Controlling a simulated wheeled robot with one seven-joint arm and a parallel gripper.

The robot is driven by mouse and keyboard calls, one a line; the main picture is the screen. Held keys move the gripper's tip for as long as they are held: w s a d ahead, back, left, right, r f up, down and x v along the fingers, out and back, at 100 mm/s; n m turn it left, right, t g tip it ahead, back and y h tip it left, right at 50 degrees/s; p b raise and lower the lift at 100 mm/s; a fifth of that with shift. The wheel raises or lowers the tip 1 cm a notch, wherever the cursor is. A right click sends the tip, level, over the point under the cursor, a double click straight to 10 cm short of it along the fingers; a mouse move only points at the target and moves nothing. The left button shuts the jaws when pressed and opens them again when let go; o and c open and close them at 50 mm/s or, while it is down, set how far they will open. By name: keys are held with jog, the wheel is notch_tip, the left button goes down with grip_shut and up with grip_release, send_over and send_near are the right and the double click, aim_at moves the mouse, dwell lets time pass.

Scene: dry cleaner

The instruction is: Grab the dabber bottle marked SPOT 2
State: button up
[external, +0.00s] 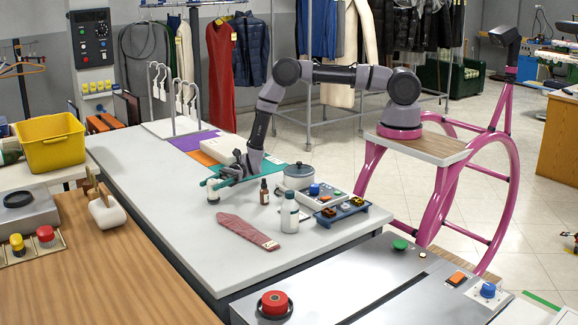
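No label reading SPOT 2 is legible, so I cannot tell which bottle is the one named. A small white bottle (213,192) stands on the light grey table just below and left of my gripper (228,180). A brown bottle with a dark dropper top (264,192) stands to the right of my gripper.
A lidded grey pot (298,177), a control box with a blue knob (318,195) and a dark blue tray (341,213) stand right of the bottles. A red tie (246,231) lies in front. Coloured mats (192,142) and a white rack lie behind. The table's near-left part is clear.

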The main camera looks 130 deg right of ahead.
grip_shut()
jog(key=shift+r, duration=0.1)
